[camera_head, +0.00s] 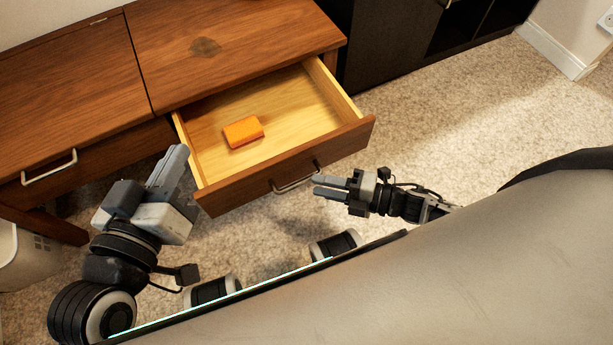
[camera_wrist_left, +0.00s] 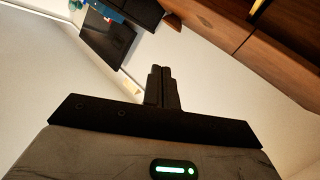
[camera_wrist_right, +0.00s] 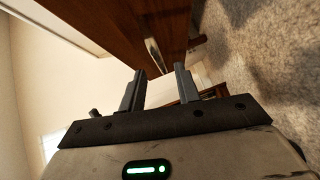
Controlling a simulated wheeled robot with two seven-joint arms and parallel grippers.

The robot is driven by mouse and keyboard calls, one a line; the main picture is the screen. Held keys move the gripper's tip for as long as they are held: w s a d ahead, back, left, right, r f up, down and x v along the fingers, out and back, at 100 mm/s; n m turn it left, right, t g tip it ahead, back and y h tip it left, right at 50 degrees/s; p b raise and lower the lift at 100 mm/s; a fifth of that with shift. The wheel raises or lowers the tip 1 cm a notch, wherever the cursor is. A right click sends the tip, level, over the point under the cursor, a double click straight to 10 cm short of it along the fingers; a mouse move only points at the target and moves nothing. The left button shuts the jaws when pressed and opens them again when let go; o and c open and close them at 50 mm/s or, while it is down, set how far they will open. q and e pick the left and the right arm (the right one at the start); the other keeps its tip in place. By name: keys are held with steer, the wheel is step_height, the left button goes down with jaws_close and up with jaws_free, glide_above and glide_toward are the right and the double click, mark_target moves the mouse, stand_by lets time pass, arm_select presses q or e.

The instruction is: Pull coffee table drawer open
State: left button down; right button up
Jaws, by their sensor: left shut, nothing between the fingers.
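The coffee table (camera_head: 230,68) is brown wood, and its right drawer (camera_head: 330,148) is pulled far out. An orange block (camera_head: 243,131) lies inside the drawer. The metal handle (camera_head: 296,181) is on the drawer front. My right gripper (camera_head: 318,187) is just in front of the handle, at its right end. In the right wrist view its two fingers (camera_wrist_right: 158,88) are apart with nothing between them, and the handle (camera_wrist_right: 154,55) shows beyond them. My left gripper (camera_head: 180,155) is shut and empty, beside the drawer's left side. Its fingers (camera_wrist_left: 161,85) are together in the left wrist view.
A second, closed drawer with a handle (camera_head: 49,167) is at the left. A black cabinet (camera_head: 395,45) stands behind, to the right of the table. A white bin (camera_head: 25,258) is at the left edge. Beige carpet (camera_head: 460,110) is clear to the right.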

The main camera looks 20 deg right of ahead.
arm_select(q)
steer(key=shift+s+a+f+m+g+y+p, duration=0.2)
steer(key=shift+f+p, duration=0.1)
steer(key=shift+f, duration=0.1)
steer(key=shift+s+a+f+m+g+y+p, duration=0.1)
steer(key=shift+f+m+g+y+p, duration=0.1)
steer(key=shift+f+p, duration=0.15)
arm_select(e)
steer(key=v, duration=1)
steer(key=shift+d, duration=0.2)
steer(key=shift+s, duration=0.15)
